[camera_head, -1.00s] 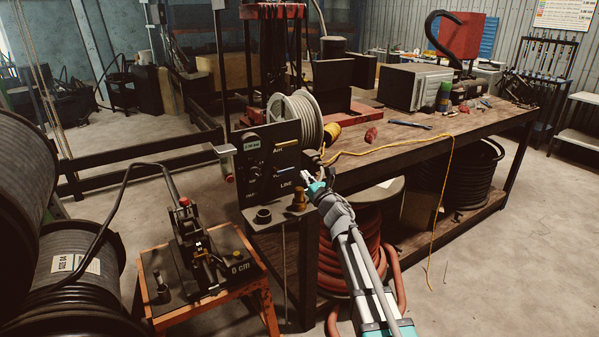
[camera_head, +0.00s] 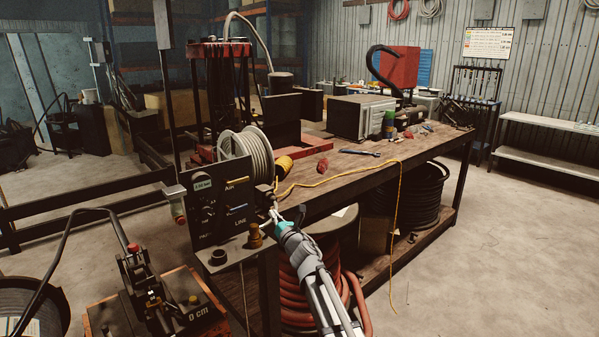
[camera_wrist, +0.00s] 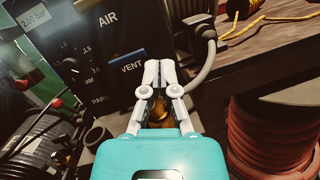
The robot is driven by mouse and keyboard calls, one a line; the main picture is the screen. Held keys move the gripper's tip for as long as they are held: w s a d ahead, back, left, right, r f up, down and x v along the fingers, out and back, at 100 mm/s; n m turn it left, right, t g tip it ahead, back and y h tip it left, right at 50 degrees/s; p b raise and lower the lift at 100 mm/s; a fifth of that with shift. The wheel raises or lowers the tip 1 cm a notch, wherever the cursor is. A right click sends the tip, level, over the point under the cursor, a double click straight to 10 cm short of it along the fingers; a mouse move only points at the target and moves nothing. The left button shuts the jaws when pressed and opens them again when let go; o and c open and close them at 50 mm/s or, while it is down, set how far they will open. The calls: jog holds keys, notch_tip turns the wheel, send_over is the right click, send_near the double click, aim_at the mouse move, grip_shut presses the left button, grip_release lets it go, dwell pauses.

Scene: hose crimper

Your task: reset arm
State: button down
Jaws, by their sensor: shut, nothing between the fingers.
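My gripper (camera_head: 273,214) is shut and empty, at the end of my arm reaching in from the bottom of the head view. It is close to the right edge of a black control panel (camera_head: 208,228). In the wrist view my gripper (camera_wrist: 159,70) has its white fingers together in front of the panel (camera_wrist: 98,48), which carries AIR and VENT labels. A brass fitting (camera_head: 254,237) stands on the ledge below the panel. In the wrist view the fitting (camera_wrist: 186,118) is partly hidden behind the fingers, and I cannot tell whether they touch it.
A wooden workbench (camera_head: 345,172) extends right, with a hose reel (camera_head: 252,150) and a yellow cord (camera_head: 398,210) hanging off it. Coiled red hose (camera_head: 305,285) lies below. A crimper (camera_head: 140,275) stands on an orange stand at lower left. The floor at right is clear.

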jog(key=s+d+f+m+g+h+p, duration=0.25)
jog(key=d+m+h, duration=0.35)
jog(key=d+m, duration=0.4)
jog(key=s+d+f+m+g+h+p, duration=0.1)
jog(key=d+f+m+h+p, duration=0.15)
jog(key=d+m+h, duration=0.55)
jog(key=s+d+f+m+g+p, duration=0.2)
jog(key=s+d+f+m+g, duration=0.4)
jog(key=s+d+m, duration=0.5)
jog(key=s+a+f+m+g+y+p, duration=0.1)
jog(key=s+m+g, duration=0.6)
jog(key=s, duration=0.9)
jog(key=m+y+p, duration=0.1)
jog(key=m+p, duration=0.1)
jog(key=m, duration=0.1)
jog(key=shift+a+g+y, duration=0.25)
jog(key=shift+g+y, duration=0.1)
jog(key=shift+y, duration=0.05)
